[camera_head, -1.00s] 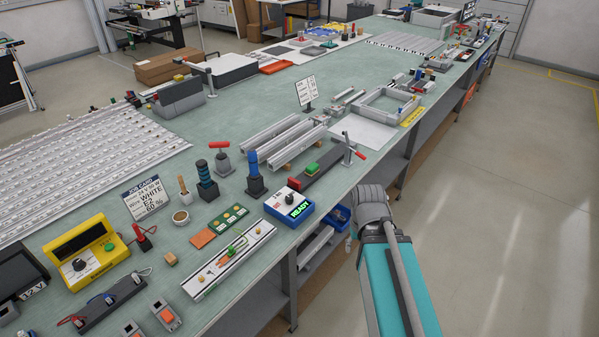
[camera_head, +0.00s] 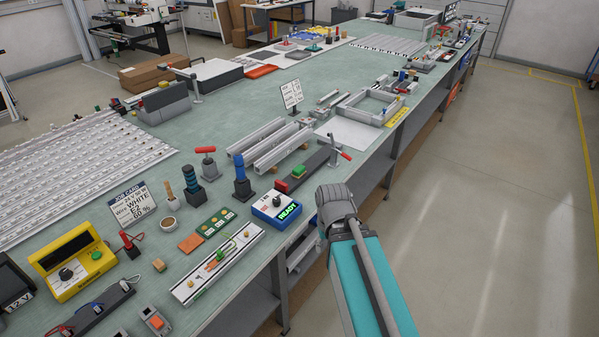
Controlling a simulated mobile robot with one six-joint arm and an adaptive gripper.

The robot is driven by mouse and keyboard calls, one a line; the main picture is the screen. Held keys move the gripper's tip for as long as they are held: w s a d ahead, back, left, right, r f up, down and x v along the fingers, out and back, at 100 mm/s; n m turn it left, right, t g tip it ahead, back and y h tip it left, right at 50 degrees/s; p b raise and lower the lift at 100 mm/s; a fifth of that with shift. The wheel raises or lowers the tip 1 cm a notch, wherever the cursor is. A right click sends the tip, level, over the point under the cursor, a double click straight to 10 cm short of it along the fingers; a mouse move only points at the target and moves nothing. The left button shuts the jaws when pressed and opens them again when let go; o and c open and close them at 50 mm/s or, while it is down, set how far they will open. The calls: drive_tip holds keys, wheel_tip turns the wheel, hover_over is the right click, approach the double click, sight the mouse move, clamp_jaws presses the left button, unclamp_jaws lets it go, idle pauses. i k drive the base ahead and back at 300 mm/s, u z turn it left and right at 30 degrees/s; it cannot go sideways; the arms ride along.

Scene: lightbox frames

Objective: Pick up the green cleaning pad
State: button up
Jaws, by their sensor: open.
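A small green block (camera_head: 298,171) lies on a dark grey bar (camera_head: 316,160) near the right edge of the bench; it may be the green cleaning pad, but it is too small to be sure. A red piece sits on the near end of the same bar. A flat green card with yellow round spots (camera_head: 216,222) lies farther left, beside an orange pad (camera_head: 191,243). My arm reaches up from the bottom right, past the bench edge, with its grey joint right of the blue-and-white READY box. My gripper is not visible.
The READY box (camera_head: 276,208) stands at the bench edge, near a red-handled clamp (camera_head: 337,150). A white rail with wires (camera_head: 218,262), a yellow tester (camera_head: 75,262) and upright tools crowd the near bench. The bench middle (camera_head: 235,115) has bare room. The floor at right is clear.

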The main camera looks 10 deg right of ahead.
sight(298, 171)
drive_tip(key=u, duration=0.05)
drive_tip(key=i, duration=1)
drive_tip(key=z, duration=0.05)
